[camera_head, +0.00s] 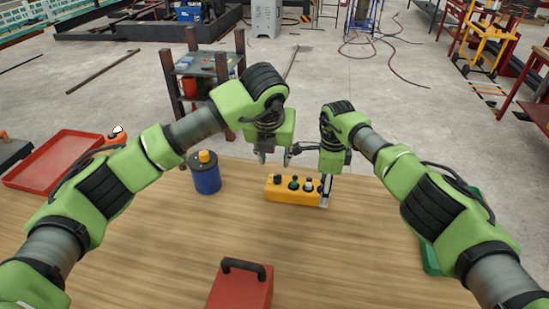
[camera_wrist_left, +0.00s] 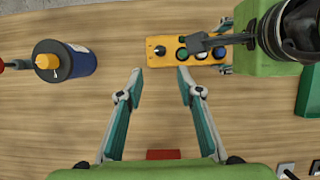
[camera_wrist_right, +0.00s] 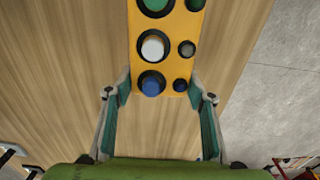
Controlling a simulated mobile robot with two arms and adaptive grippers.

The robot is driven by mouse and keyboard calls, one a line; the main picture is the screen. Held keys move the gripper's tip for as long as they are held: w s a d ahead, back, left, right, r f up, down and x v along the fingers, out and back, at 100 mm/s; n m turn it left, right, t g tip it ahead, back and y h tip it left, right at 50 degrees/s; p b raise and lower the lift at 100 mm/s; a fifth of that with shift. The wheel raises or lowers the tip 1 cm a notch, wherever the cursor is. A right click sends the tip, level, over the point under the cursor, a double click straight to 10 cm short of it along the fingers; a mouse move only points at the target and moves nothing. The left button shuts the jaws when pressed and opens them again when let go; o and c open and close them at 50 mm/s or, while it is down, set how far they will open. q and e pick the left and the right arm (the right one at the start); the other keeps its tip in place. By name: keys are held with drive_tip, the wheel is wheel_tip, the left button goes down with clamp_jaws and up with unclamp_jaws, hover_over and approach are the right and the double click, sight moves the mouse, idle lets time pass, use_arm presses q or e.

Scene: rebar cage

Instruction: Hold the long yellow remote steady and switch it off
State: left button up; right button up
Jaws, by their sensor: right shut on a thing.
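The long yellow remote (camera_head: 284,196) lies on the wooden table, with a black knob at its left end and green, white and blue buttons along it. It also shows in the left wrist view (camera_wrist_left: 172,59) and right wrist view (camera_wrist_right: 168,60). My right gripper (camera_wrist_right: 160,92) is shut on the blue-button end, one finger on each long side. My left gripper (camera_head: 274,158) is open and empty above the knob end. In the left wrist view its fingertips (camera_wrist_left: 160,74) point toward the black knob (camera_wrist_left: 160,50), apart from the remote. My right arm hides part of the remote there.
A blue can with a yellow top (camera_head: 207,178) stands left of the remote. A red box with a black handle (camera_head: 240,288) is at the table's front. A red tray (camera_head: 62,160) is at far left, a green item (camera_head: 432,259) at right. Table before the remote is clear.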

sight(276, 177)
use_arm(q)
drive_tip(key=w+f+m, duration=0.1)
drive_tip(key=f, duration=0.2)
drive_tip(key=w+f+m+h, duration=0.1)
drive_tip(key=w+f+m, duration=0.1)
drive_tip(key=f, duration=0.2)
drive_tip(key=w+f+m, duration=0.1)
drive_tip(key=f, duration=0.3)
drive_tip(key=shift+w+f+m+g+h, duration=0.1)
drive_tip(key=shift+w+m+g+h, duration=0.2)
idle(0.4)
clamp_jaws()
